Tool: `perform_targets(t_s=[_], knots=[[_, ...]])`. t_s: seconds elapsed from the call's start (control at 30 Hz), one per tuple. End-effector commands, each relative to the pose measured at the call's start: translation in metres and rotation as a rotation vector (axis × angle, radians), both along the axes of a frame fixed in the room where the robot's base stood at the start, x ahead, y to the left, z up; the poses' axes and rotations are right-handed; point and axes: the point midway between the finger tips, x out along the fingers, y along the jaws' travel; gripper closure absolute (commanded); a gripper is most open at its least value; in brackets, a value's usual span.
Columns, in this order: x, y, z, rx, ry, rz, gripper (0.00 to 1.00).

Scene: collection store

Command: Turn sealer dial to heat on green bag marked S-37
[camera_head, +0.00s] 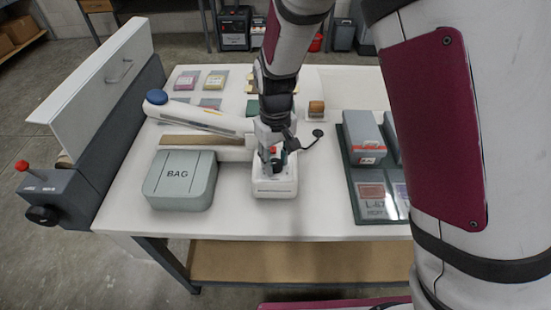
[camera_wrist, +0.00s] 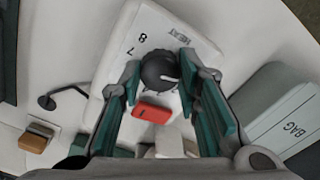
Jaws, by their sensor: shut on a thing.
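The sealer has a white control housing (camera_head: 275,188), a long white arm (camera_head: 195,116) and a blue end knob (camera_head: 156,97). In the wrist view, the housing (camera_wrist: 125,50) carries a black dial (camera_wrist: 160,68) with a pale pointer line, the numbers 7 and 8 and the word HEAT beside it. My gripper (camera_head: 271,163) is over the housing, its fingers shut on the dial's two sides; the wrist view shows the fingertips (camera_wrist: 160,66) too. A red switch (camera_wrist: 152,113) sits beside the dial. A green packet (camera_head: 253,107) lies behind my arm; no S-37 marking is readable.
A grey-green box marked BAG (camera_head: 178,181) stands left of the housing. A tray (camera_head: 352,181) with grey boxes and labelled packets is at right. Several packets (camera_head: 215,80) and a brown-topped block (camera_head: 316,111) lie farther back. The front table strip is clear.

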Motion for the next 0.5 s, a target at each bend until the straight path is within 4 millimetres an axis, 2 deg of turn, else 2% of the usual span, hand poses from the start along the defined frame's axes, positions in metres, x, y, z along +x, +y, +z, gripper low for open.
perform_targets(t_s=[0.5], knots=[[-0.0022, 0.0004, 0.0011, 0.0, 0.001, -0.477, 0.98]])
